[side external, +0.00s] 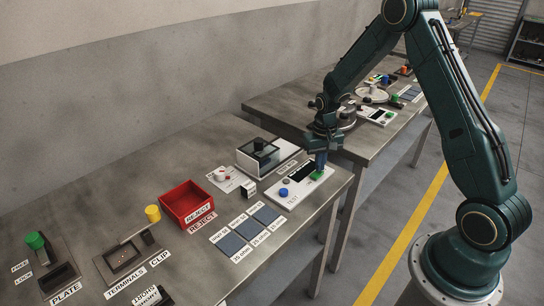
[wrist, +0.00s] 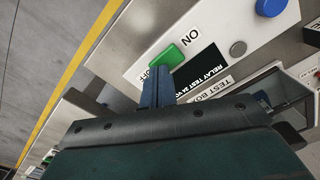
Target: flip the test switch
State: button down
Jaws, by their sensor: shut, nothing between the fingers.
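The test box (side external: 300,196) is a white panel near the right end of the front bench. Its switch is a green block (wrist: 171,57) on the panel, with the ON label (wrist: 190,36) at one end and the OFF label (wrist: 146,77), partly covered, at the other. The switch also shows in the side view (side external: 317,176). I cannot tell which way it is set. My gripper (wrist: 158,70) is shut and empty, its blue fingers at the OFF end of the switch. In the side view my gripper (side external: 321,167) points down over the switch; contact is unclear.
A blue button (wrist: 270,7) and dark display (wrist: 198,68) share the panel. A clear-covered box (side external: 262,157) stands behind it. Dark labelled pads (side external: 249,228) and a red reject bin (side external: 184,205) lie to the left. The bench edge is close on the right.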

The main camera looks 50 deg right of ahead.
jog(key=shift+r, duration=3.15)
jog(key=s+a+r+n+t, duration=0.15)
jog(key=s+a+r, duration=0.3)
jog(key=r, duration=0.45)
jog(key=s+a+r+n+t, duration=0.1)
jog(key=s+a+r+n, duration=0.1)
jog(key=s+a+r, duration=0.45)
jog(key=s+a+r+n+t, duration=0.1)
jog(key=s+a+r, duration=0.1)
jog(key=s, duration=0.4)
jog(key=s+a+r+n+t, duration=0.1)
jog(key=s+a+r+t, duration=0.1)
jog(key=s+r, duration=0.2)
jog(key=s, duration=0.3)
